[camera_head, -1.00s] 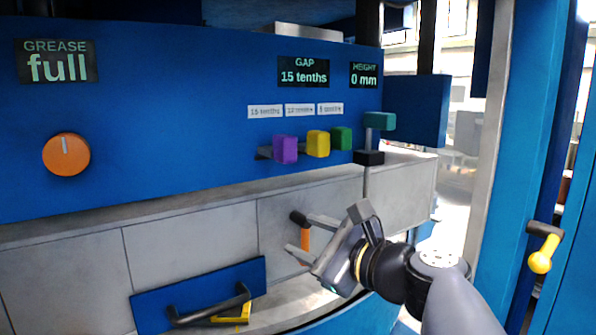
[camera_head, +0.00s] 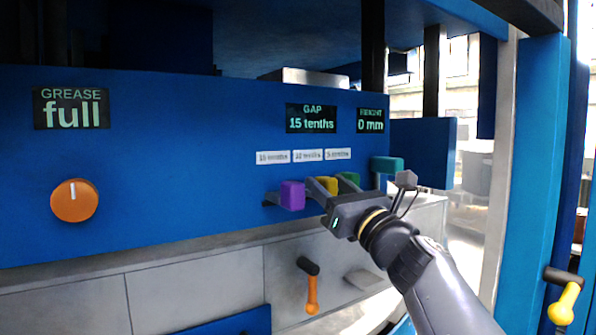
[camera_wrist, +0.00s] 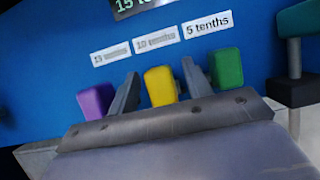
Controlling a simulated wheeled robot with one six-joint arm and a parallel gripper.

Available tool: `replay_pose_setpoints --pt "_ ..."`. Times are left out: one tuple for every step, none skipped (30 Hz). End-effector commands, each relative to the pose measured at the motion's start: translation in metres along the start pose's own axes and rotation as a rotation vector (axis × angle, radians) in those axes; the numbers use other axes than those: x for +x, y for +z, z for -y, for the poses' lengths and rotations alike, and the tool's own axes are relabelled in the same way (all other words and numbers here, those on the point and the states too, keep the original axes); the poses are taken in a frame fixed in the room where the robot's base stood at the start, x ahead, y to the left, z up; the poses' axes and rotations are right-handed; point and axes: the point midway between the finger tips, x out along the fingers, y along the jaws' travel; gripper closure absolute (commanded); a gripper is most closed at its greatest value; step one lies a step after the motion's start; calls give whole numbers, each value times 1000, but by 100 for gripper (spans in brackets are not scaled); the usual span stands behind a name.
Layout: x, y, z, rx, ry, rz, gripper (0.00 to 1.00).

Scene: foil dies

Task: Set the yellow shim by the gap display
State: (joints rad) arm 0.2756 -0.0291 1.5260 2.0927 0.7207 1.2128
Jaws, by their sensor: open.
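The yellow shim (camera_head: 329,184) sticks out from the blue panel, between a purple shim (camera_head: 292,195) and a green shim (camera_head: 350,179). The gap display (camera_head: 311,119) above reads 15 tenths. My gripper (camera_wrist: 161,78) is open in the wrist view, with one finger on each side of the yellow shim (camera_wrist: 160,87). Gaps show between it and both fingers. The left finger lies between the purple and yellow shims, the right finger between yellow and green. In the head view, my gripper partly hides the yellow and green shims.
Three white labels (camera_head: 304,156) sit above the shims; the right one reads 5 tenths. A teal handle (camera_head: 387,165) stands close to the right of the green shim. An orange knob (camera_head: 74,200) is far left. An orange-handled lever (camera_head: 312,293) hangs below.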

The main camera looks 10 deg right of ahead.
Motion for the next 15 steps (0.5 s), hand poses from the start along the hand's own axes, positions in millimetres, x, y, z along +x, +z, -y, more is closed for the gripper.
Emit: replay_pose_setpoints --pt "10 2 -1 2 3 -1 53" --pt "14 2 0 2 2 -1 53" --pt "18 1 0 1 2 -2 53" --pt "21 1 0 1 2 -1 53" --pt "24 1 0 0 1 -1 53" --pt "26 1 0 0 1 -1 53" --pt "28 0 0 1 1 -1 53" --pt "29 0 0 1 0 -1 53" --pt "30 0 0 0 0 -1 53" --pt "30 0 0 0 0 -1 53" --pt "30 -1 0 0 0 -1 53" --pt "31 -1 0 -1 0 -1 53" --pt "30 -1 0 -1 0 -1 53" --pt "30 -1 0 -1 0 -1 53" --pt "30 -1 0 -1 0 -1 53"
